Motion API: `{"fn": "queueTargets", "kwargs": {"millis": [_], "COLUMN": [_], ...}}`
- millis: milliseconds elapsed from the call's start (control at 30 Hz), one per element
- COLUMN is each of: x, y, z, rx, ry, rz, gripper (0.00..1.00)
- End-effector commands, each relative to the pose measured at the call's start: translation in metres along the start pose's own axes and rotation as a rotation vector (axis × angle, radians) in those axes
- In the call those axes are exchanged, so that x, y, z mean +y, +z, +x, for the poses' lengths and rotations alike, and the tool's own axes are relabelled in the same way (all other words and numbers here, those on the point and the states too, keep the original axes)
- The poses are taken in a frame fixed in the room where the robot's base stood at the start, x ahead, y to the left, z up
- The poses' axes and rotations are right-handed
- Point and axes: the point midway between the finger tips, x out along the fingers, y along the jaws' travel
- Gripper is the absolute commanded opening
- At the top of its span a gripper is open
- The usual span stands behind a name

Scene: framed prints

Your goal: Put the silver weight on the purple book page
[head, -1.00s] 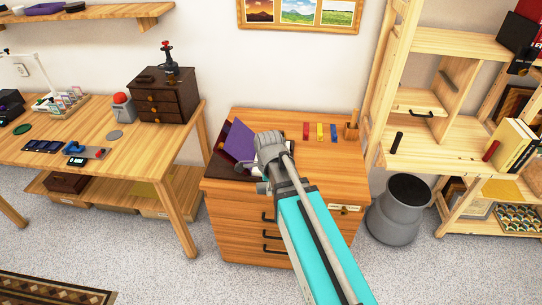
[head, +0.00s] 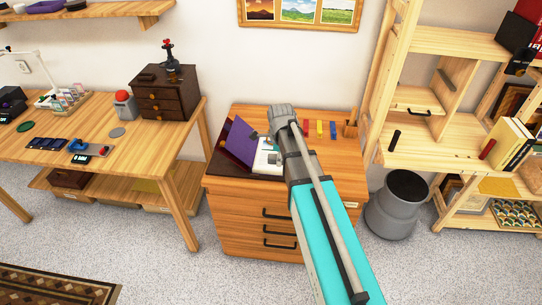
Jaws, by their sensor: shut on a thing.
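The purple book (head: 241,142) stands open on the left part of the wooden drawer cabinet, its purple side tilted up. A pale page (head: 267,161) with grey marks or a small grey thing on it shows to the right, partly covered by my arm. My gripper (head: 282,117) is above the cabinet top, behind and right of the page. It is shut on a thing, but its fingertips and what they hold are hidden. I cannot make out the silver weight for certain.
Red, yellow and blue strips (head: 320,129) lie right of my gripper, with a wooden holder (head: 350,128) beyond them. A light wooden shelf (head: 430,135) and a grey bin (head: 398,205) stand to the right. A wooden desk (head: 150,155) stands to the left.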

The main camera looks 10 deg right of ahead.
Motion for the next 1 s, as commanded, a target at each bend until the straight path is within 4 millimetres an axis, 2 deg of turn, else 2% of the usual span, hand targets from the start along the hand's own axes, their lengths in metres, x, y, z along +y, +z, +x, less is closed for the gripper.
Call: {"fn": "queueTargets", "kwargs": {"millis": [167,567,1000], "x": [-0.020,-0.084,-0.114], "y": [0.008,0.032,0.044], "z": [0.011,0.042,0.083], "rx": [0.000,0.000,0.000], "ry": [0.000,0.000,0.000], "rz": [-0.001,-0.001,-0.002], "gripper": [0.00,0.00,0.00]}}
